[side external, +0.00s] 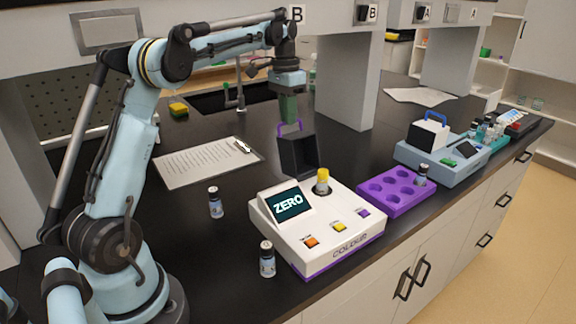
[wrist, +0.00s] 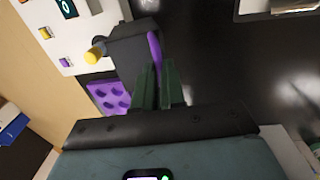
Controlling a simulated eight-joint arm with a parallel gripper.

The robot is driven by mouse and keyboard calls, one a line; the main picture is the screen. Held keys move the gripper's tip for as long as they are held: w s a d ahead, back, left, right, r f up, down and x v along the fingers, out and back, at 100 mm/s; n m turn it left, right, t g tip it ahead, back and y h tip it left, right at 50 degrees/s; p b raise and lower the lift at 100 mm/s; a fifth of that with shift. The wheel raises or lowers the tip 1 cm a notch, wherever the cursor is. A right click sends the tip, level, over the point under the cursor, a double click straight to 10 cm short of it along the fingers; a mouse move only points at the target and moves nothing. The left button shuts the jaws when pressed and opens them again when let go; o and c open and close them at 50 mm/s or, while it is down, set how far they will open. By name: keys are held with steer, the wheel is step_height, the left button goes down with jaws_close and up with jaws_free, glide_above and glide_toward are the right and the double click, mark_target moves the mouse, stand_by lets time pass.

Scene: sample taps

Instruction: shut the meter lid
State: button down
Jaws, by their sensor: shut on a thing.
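The white meter (side external: 315,232) stands on the bench with "ZERO" on its screen; part of it shows in the wrist view (wrist: 82,32). Its black lid (side external: 299,156) is open, raised at the back of the meter, with a purple handle (side external: 283,128) on it. A yellow-capped vial (side external: 322,180) stands in the uncovered well. My gripper (side external: 289,119) is over the lid and shut on the handle. In the wrist view the green fingers of my gripper (wrist: 158,68) are either side of the purple handle (wrist: 154,48), beside the dark lid (wrist: 137,48).
A purple rack (side external: 390,192) with a vial and a second blue-grey meter (side external: 440,155) stand to the right. Two loose vials (side external: 215,203) and (side external: 267,259) stand left of and in front of the meter. A clipboard (side external: 205,165) lies behind left.

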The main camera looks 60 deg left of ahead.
steer(key=shift+d, duration=0.1)
stand_by(0.3)
steer(key=shift+d+r+y, duration=0.3)
steer(key=shift+d+y, duration=0.1)
steer(key=shift+d, duration=0.1)
steer(key=d+r+y, duration=0.1)
steer(key=d+y, duration=0.6)
steer(key=d, duration=0.4)
steer(key=y, duration=0.3)
glide_above(350, 212)
step_height(350, 212, down, 10)
steer(key=shift+f, duration=0.1)
steer(key=shift+d+f+y, duration=0.2)
steer(key=shift+f+y, duration=0.1)
steer(key=shift+f, duration=0.35)
steer(key=shift+d+f+y, duration=0.2)
steer(key=shift+f+y, duration=0.1)
steer(key=shift+f, duration=0.3)
steer(key=c, duration=1.2)
jaws_free()
steer(key=shift+a, duration=0.1)
